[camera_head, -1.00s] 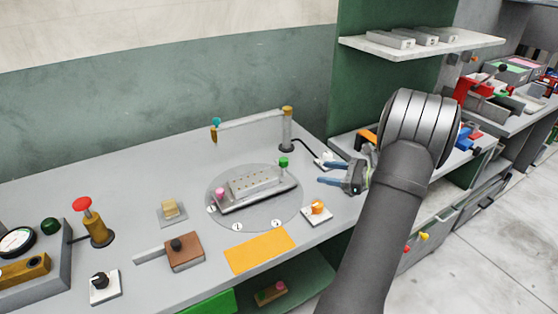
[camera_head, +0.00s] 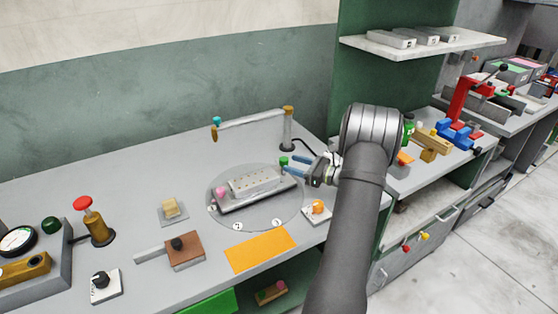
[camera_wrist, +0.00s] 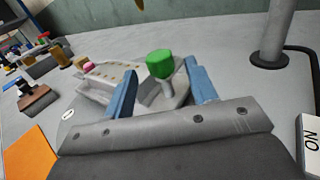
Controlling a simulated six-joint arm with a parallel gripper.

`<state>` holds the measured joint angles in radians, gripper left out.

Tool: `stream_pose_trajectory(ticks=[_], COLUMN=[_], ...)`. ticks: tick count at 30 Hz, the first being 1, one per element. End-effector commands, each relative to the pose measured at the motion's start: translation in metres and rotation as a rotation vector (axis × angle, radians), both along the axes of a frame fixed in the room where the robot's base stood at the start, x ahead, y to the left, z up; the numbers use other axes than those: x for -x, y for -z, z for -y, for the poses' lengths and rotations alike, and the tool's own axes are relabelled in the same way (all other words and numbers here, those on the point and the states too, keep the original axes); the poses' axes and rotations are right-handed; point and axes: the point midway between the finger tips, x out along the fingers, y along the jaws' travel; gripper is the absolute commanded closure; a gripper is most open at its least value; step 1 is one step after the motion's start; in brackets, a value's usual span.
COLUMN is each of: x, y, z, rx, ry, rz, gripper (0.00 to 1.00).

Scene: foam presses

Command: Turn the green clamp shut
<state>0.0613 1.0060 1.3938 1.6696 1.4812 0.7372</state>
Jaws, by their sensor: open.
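The green clamp (camera_head: 284,161) is a small green knob on a short grey stem at the right end of the grey press block (camera_head: 262,184), which sits on a round plate (camera_head: 268,217). My gripper (camera_head: 289,166) is open, with its blue fingers at the clamp. In the wrist view the green knob (camera_wrist: 160,64) stands upright between the two spread blue fingers of my gripper (camera_wrist: 162,84), apart from both. A pink knob (camera_head: 222,192) is at the block's other end. Whether the clamp is turned is hard to tell.
A post with a bar (camera_head: 287,128) stands behind the plate. A white switch with an orange knob (camera_head: 317,208) is right of the plate, and an orange mat (camera_head: 260,252) lies in front.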

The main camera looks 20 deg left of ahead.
Motion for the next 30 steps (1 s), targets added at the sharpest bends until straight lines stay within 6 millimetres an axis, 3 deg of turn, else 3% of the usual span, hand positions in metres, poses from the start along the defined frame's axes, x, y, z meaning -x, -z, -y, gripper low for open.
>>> stream_pose_trajectory(ticks=[3,9,22,29,30], x=[-0.004,-0.01,-0.012,-0.012,-0.012], y=[0.0,0.0,0.0,0.0,0.0], z=[-0.025,-0.052,-0.062,-0.062,-0.062], rx=[0.0,0.0,0.0,0.0,0.0], ry=[-0.003,-0.001,0.001,0.001,0.001], rz=[0.001,0.001,0.0,0.0,0.0], gripper=[0.48,0.48,0.48,0.91,0.93])
